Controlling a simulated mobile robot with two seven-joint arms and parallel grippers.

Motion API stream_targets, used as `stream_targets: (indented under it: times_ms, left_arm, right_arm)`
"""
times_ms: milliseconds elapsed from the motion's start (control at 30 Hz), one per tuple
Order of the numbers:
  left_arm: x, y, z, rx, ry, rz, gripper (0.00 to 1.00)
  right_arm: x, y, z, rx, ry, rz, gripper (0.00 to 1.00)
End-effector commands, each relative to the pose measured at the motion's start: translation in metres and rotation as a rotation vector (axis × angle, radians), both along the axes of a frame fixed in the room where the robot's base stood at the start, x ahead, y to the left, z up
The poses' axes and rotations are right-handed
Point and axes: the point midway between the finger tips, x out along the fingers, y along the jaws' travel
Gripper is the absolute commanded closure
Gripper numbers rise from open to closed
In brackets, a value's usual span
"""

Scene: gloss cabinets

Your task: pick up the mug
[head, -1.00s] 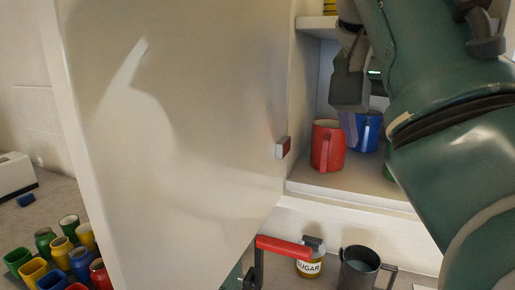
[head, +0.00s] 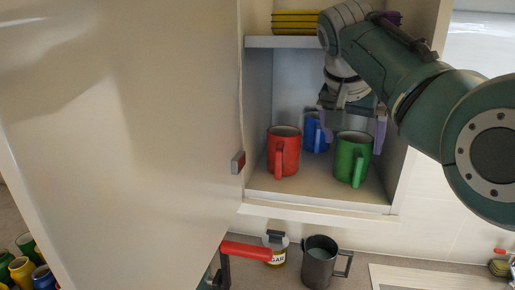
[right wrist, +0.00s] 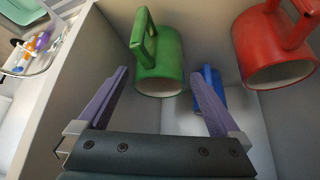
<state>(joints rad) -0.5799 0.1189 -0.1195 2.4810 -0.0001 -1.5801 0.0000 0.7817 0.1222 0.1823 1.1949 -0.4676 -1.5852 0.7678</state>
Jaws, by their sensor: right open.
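Three mugs stand on the lower shelf of the open cabinet: a red mug (head: 283,155), a blue mug (head: 314,135) behind, and a green mug (head: 356,150) at right. A dark grey metal mug (head: 318,265) stands on the counter below. My right gripper (head: 353,124) is open and empty inside the cabinet, pointing down just above and around the green mug's top. In the right wrist view, the green mug (right wrist: 158,66) appears between the finger tips, the blue mug (right wrist: 209,91) is partly hidden behind a finger, and the red mug (right wrist: 275,48) is right. My left gripper is not in view.
The open cabinet door (head: 130,130) fills the left. An upper shelf (head: 285,42) holds yellow items (head: 297,22). A sugar jar (head: 275,248) and a red handle (head: 245,250) are beside the metal mug. Several coloured cups (head: 22,270) stand lower left.

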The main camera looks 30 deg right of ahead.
Motion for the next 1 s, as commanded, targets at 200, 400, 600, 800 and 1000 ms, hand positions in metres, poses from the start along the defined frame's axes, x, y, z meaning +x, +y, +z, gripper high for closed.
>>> stream_targets:
  times_ms: [200, 400, 600, 800, 1000]
  left_arm:
    - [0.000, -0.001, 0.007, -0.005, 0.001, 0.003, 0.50]
    - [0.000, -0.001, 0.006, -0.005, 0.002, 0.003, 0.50]
    - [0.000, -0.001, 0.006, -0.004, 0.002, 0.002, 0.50]
    - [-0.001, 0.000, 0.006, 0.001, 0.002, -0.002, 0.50]
    - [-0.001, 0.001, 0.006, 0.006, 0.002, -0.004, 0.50]
  right_arm:
    - [0.005, -0.011, -0.018, 0.000, 0.002, 0.000, 0.00]
    - [0.006, -0.012, -0.022, 0.000, -0.001, 0.001, 0.00]
    - [0.006, -0.012, -0.022, 0.000, -0.001, 0.001, 0.12]
    - [0.006, -0.012, -0.022, 0.000, 0.000, 0.001, 0.35]
    - [0.006, -0.012, -0.021, 0.000, 0.000, 0.001, 0.57]
